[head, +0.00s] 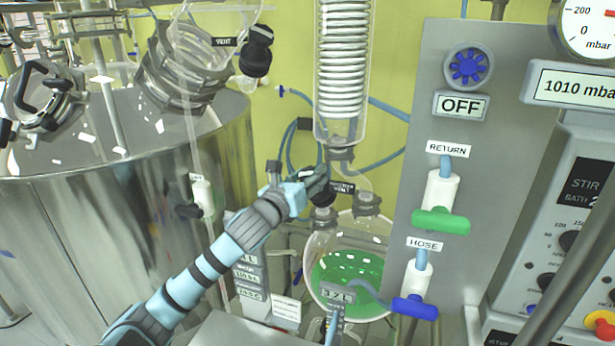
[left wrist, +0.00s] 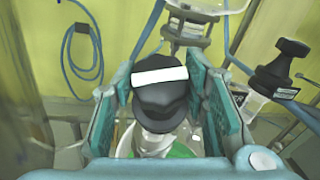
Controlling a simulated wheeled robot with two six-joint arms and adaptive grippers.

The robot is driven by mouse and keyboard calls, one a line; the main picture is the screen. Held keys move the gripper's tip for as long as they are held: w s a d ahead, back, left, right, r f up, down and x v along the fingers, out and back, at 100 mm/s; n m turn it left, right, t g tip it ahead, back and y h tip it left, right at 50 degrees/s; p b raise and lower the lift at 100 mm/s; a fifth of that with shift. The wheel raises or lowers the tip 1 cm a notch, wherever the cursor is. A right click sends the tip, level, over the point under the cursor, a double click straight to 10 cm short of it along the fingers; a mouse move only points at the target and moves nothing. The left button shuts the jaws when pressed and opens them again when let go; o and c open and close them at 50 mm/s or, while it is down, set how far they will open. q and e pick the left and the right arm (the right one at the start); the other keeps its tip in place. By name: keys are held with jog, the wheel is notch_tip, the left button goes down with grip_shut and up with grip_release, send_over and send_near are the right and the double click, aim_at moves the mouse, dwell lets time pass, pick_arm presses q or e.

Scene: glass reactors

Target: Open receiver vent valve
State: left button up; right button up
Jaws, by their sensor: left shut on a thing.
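My left gripper (head: 312,181) is at the top of the round glass receiver flask (head: 322,246), which holds green liquid. The receiver vent valve is a black knob (head: 323,197) on the flask's neck, partly hidden by the gripper and beside a black label that is partly covered. In the left wrist view the black knob (left wrist: 160,104), with a white band across its top, sits between the two teal fingers of my gripper (left wrist: 161,92). The fingers are shut on the knob. My right gripper is not in view.
A glass condenser coil (head: 342,75) hangs just above the gripper. A grey panel (head: 412,100) with green and blue valve handles stands to the right. A large steel vessel (head: 60,215) fills the left. Another black valve (left wrist: 283,62) stands at right in the wrist view.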

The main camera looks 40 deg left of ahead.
pick_arm(q)
jog(key=n+g+y, duration=0.1)
jog(key=n+y, duration=0.1)
jog(key=n, duration=0.1)
jog(key=n+g+y, duration=0.2)
jog(key=n+y, duration=0.1)
jog(key=shift+w+d+n+g, duration=0.1)
jog(key=shift+d+n+g, duration=0.05)
jog(key=shift+n+g, duration=0.2)
jog(key=n+g+y, duration=0.1)
jog(key=n+g, duration=0.1)
jog(key=n, duration=0.1)
jog(key=n+g+y, duration=0.1)
jog(key=n+g, duration=0.2)
jog(key=shift+y, duration=0.3)
jog(key=shift+o, duration=0.2)
jog(key=n+g, duration=0.6)
jog(key=shift+h, duration=0.4)
jog(key=shift+n+g+h, duration=0.3)
jog(key=shift+n+g, duration=0.55)
jog(key=shift+n+g+h, duration=0.4)
jog(key=shift+n+g, duration=0.1)
jog(key=shift+f, duration=0.15)
jog(key=o, duration=1.1)
jog(key=shift+o, duration=0.2)
jog(key=shift+w, duration=0.15)
